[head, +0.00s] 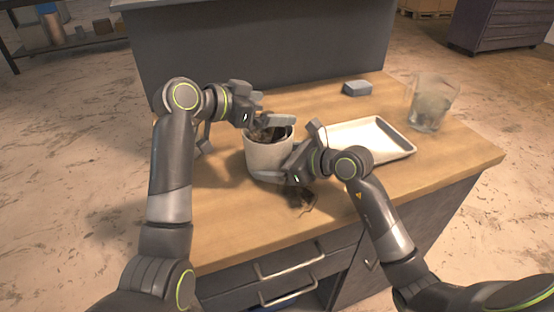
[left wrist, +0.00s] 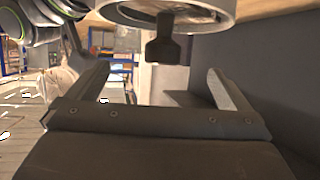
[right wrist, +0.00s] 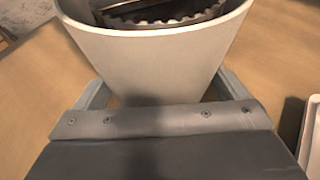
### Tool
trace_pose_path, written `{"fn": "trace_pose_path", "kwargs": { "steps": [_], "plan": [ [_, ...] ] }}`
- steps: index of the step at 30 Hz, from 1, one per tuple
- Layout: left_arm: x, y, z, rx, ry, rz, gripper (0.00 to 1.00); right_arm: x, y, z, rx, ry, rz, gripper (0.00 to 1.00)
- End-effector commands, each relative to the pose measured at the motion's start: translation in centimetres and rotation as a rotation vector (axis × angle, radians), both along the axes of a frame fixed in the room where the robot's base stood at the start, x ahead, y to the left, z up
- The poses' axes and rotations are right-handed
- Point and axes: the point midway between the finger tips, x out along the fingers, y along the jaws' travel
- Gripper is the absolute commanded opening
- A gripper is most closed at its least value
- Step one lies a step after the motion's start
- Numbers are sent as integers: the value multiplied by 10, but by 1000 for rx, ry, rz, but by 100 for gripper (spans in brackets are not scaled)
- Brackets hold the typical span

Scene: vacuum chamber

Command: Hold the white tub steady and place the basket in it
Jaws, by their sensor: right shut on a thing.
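The white tub (head: 266,158) stands upright on the wooden table. My right gripper (head: 297,156) is shut on its side, and the tub's wall (right wrist: 160,60) shows between the fingers in the right wrist view. The dark basket (head: 264,134) is inside the tub, and its scalloped rim (right wrist: 170,20) shows below the tub's edge in the right wrist view. My left gripper (head: 268,120) is open just above the tub. In the left wrist view a dark handle-like part (left wrist: 166,45), seemingly the basket's, lies between its spread fingers, with a gap on both sides.
A white tray (head: 370,140) lies right of the tub. A glass beaker (head: 431,104) stands at the right rear, and a small grey block (head: 357,88) lies at the back. A grey panel (head: 258,55) rises behind the table. The right front of the tabletop is clear.

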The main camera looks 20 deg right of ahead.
Motion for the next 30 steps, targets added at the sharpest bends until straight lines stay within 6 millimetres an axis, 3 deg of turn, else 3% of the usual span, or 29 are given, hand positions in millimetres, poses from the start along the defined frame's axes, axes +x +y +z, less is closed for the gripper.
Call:
{"fn": "trace_pose_path", "kwargs": {
  "steps": [10, 24, 30],
  "plan": [
    [-2, 13, 4, 0, 0, 2, 100, 0, 0, 1, -1, -2, 0, 70],
    [-25, 91, 38, 2, -2, 3, 100, 0, 0, 1, 0, -3, 1, 70],
    [-30, 106, 45, 1, 1, 1, 100, 0, 0, 1, 0, -3, 1, 70]
  ]
}}
